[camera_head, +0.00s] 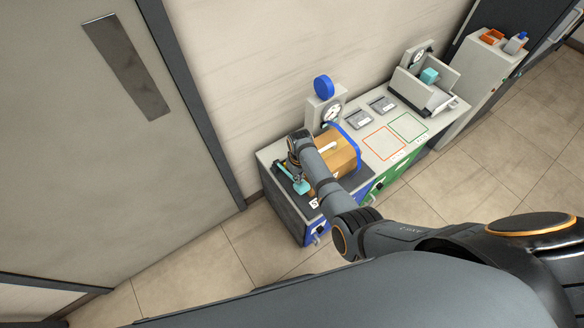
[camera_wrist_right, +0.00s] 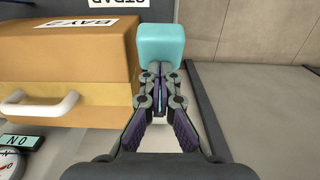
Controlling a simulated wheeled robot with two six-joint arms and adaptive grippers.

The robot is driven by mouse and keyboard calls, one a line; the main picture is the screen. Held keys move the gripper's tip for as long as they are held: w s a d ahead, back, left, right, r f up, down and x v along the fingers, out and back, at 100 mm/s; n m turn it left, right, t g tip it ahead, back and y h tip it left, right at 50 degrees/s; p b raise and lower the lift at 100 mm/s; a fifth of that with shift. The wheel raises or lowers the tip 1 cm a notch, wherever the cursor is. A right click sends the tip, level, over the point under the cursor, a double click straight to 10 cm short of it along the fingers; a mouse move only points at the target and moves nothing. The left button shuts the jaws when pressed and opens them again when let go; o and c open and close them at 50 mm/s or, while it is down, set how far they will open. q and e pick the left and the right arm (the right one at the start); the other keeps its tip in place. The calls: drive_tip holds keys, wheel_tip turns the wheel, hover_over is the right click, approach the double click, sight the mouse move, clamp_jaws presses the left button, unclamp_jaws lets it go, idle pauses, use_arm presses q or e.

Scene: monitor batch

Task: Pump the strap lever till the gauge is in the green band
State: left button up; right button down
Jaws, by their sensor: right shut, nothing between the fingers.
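A teal lever handle (camera_head: 301,187) is at the near left end of the bench, beside a brown box (camera_head: 345,156) with a blue strap (camera_head: 346,136) over it. My right gripper (camera_head: 297,178) is shut and empty at the lever, partly hidden by my arm. In the right wrist view its closed fingertips (camera_wrist_right: 160,72) are right at the teal block (camera_wrist_right: 160,42); whether they touch is unclear. A round gauge (camera_head: 332,112) stands behind the box; its needle is too small to read. Part of a dial (camera_wrist_right: 9,163) shows in the right wrist view. My left gripper is not in view.
The box (camera_wrist_right: 60,65) has a white handle (camera_wrist_right: 40,104) and stands close beside the gripper. A blue disc (camera_head: 323,86) tops the gauge post. Red (camera_head: 383,142) and green (camera_head: 408,127) outlined squares on the bench are empty. A grey tray (camera_head: 423,92) stands farther right.

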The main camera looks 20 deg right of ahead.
drive_tip(key=shift+f+b, duration=1.2)
drive_tip(key=shift+f, duration=0.45)
idle(0.4)
wheel_tip(320, 180, up, 7)
drive_tip(key=p, duration=0.7)
drive_tip(key=shift+p, duration=0.4)
